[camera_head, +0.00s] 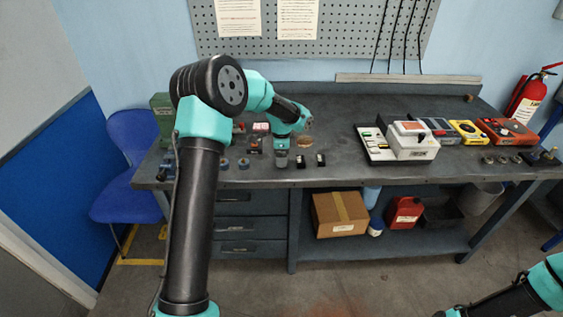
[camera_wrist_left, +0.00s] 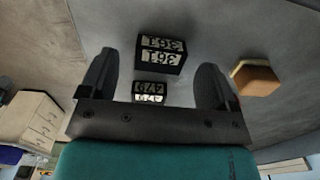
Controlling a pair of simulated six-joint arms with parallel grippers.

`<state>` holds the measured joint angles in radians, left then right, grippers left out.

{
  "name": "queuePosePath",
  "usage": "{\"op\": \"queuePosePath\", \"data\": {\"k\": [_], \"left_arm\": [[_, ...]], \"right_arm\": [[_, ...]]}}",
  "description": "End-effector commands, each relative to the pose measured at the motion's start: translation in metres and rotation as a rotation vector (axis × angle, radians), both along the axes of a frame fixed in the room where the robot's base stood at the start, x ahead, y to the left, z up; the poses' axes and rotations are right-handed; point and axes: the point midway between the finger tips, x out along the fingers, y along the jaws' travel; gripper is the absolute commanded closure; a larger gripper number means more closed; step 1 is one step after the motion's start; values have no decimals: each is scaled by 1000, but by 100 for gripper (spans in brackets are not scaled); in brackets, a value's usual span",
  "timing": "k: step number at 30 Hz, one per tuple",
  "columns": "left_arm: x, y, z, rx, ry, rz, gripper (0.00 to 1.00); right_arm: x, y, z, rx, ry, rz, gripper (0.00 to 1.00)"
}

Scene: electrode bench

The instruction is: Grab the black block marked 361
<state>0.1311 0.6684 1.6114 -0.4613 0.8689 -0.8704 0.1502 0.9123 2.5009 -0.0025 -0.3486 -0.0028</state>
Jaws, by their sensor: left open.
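The black block marked 361 (camera_wrist_left: 161,56) shows in the left wrist view, ahead of my left gripper (camera_wrist_left: 156,72) and between the lines of its fingers. Its white label faces the camera. My left gripper is open, with nothing between its fingers. A second black block (camera_wrist_left: 149,92) with a different white number shows below it. In the head view, my left gripper (camera_head: 281,160) points down over the front of the bench. Two small black blocks with white labels, a left one (camera_head: 300,161) and a right one (camera_head: 320,160), stand just right of it; their numbers are too small to read there.
A tan-orange block (camera_wrist_left: 256,79) lies right of the fingers in the wrist view. Blue-grey round pieces (camera_head: 243,163) sit left of my gripper. A white instrument (camera_head: 412,142) stands to the right on the bench (camera_head: 345,176). Bare bench lies between it and the black blocks.

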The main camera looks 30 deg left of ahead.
Motion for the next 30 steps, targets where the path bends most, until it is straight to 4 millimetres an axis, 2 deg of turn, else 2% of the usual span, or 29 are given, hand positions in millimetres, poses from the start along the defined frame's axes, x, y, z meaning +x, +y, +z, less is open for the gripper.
{"op": "queuePosePath", "data": {"k": [3, 6, 20, 30], "left_arm": [[0, 0, -15, 0, 1, -1, 17], [0, 0, -20, 0, 1, -1, 17], [0, 0, -20, 0, 0, -1, 17], [0, 0, -20, 0, 0, -1, 49]], "right_arm": [[0, 0, 0, 0, 0, 0, 57], [0, 0, 0, 0, 0, 0, 57], [0, 0, 0, 0, 0, 0, 57], [0, 0, 0, 0, 0, 0, 57]]}}
